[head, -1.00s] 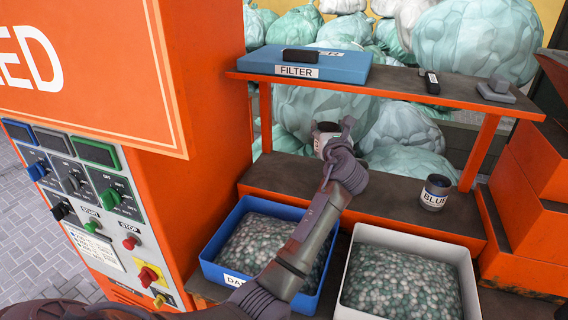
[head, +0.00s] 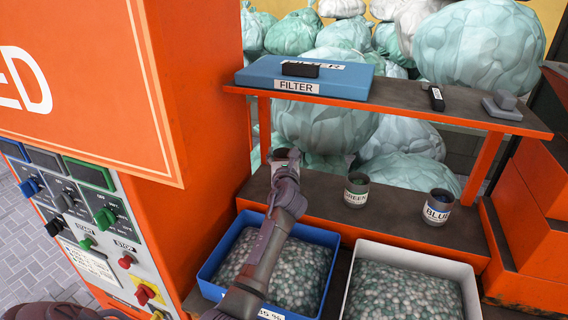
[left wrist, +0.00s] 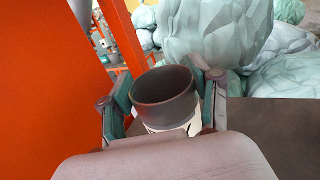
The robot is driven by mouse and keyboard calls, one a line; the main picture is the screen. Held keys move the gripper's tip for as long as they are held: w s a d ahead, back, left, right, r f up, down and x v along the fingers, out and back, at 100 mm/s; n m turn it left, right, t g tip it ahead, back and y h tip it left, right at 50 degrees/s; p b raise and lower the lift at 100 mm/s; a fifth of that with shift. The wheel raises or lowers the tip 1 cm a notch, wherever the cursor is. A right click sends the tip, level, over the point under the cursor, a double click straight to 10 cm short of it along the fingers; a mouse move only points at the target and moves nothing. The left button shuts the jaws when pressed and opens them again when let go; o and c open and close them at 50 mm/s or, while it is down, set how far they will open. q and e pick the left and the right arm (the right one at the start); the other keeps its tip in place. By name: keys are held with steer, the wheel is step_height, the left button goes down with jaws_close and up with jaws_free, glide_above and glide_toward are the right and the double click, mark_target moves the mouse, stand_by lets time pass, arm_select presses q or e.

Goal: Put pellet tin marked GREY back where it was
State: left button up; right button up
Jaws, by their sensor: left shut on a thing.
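My left gripper (head: 285,156) is over the left end of the lower shelf (head: 310,205), next to the orange machine. In the left wrist view its fingers (left wrist: 162,92) are shut around a dark, open-topped tin (left wrist: 163,108) with a pale label band. The label's text cannot be read there. The gripper mostly hides this tin in the head view, and I cannot tell whether it touches the shelf. A tin marked GREEN (head: 356,190) and a tin marked BLUE (head: 437,207) stand upright to the right on the same shelf. My right gripper is not in view.
An upper shelf (head: 400,92) holds a blue FILTER box (head: 310,78), a small black object (head: 436,98) and a grey block (head: 502,107). Below are a blue pellet bin (head: 334,243) and a white one (head: 415,259). The orange machine (head: 205,80) bounds the left.

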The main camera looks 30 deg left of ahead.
arm_select(q)
step_height(320, 180, down, 3)
steer(key=shift+d+b, duration=0.1)
steer(key=shift+b, duration=0.2)
steer(key=shift+w+f, duration=0.1)
steer(key=shift+f, duration=0.1)
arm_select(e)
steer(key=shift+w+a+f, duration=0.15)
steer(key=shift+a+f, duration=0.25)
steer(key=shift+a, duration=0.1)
arm_select(q)
steer(key=shift+f, duration=0.1)
steer(key=o, duration=1.2)
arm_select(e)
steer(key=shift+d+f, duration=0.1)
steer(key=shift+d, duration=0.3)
